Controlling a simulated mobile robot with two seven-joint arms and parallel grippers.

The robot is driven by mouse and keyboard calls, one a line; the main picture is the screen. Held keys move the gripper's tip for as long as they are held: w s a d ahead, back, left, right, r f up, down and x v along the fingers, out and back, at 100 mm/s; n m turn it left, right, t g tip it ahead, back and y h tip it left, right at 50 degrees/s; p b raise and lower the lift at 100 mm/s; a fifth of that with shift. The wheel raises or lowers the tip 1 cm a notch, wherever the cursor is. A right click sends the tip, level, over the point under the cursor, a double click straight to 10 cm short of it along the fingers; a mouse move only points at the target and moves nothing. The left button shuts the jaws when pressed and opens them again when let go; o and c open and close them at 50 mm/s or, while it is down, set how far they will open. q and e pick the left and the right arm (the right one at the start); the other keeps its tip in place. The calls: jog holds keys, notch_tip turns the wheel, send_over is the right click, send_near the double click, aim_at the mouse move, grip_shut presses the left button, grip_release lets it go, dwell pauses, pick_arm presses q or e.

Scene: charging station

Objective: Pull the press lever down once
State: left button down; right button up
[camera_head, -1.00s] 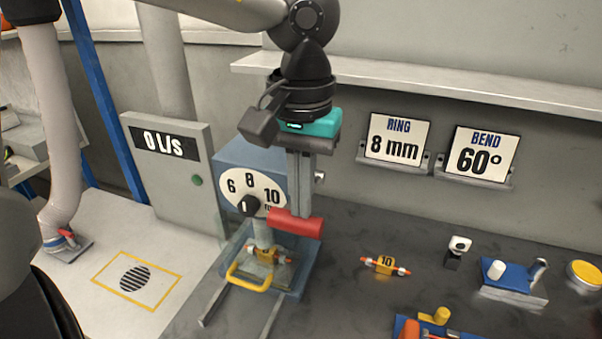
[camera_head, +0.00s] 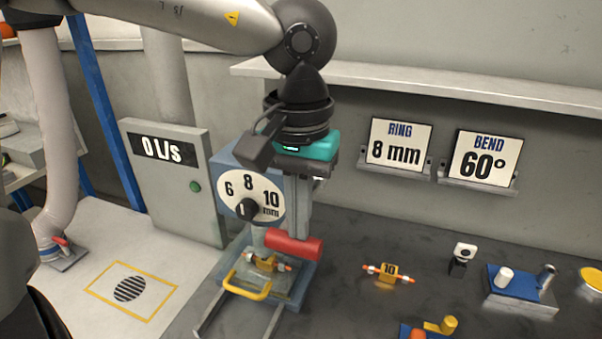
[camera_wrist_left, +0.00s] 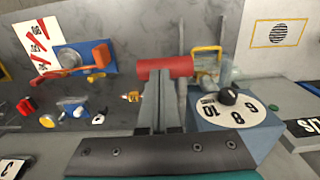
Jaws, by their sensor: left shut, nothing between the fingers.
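The press (camera_head: 230,158) has a blue body and a dial (camera_head: 250,195) marked 6, 8 and 10 mm. Its red lever handle (camera_head: 293,248) lies across the front, low over the press bed. My left gripper (camera_head: 299,230) points down with its fingers shut, and its tips are at the top of the red handle. In the left wrist view the shut fingers (camera_wrist_left: 163,85) end against the red handle (camera_wrist_left: 165,67), with nothing between them. A small yellow piece with orange ends (camera_head: 266,262) sits in the press behind a yellow pull handle (camera_head: 247,286). My right gripper is not in view.
A grey cabinet (camera_head: 207,222) reading 0 L/s stands left of the press. A yellow 10 piece (camera_head: 388,270) and a blue fixture (camera_head: 513,285) lie on the dark bench to the right. Sign cards (camera_head: 400,145) stand behind, under a shelf (camera_head: 430,85).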

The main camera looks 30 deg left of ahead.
aim_at(298, 245)
pick_arm(q)
jog(key=shift+f+b, duration=0.5)
jog(key=shift+f, duration=0.25)
jog(key=shift+s+f, duration=0.1)
jog(key=shift+f+b, duration=1.2)
jog(key=shift+f+b, duration=1.15)
jog(key=shift+f, duration=0.25)
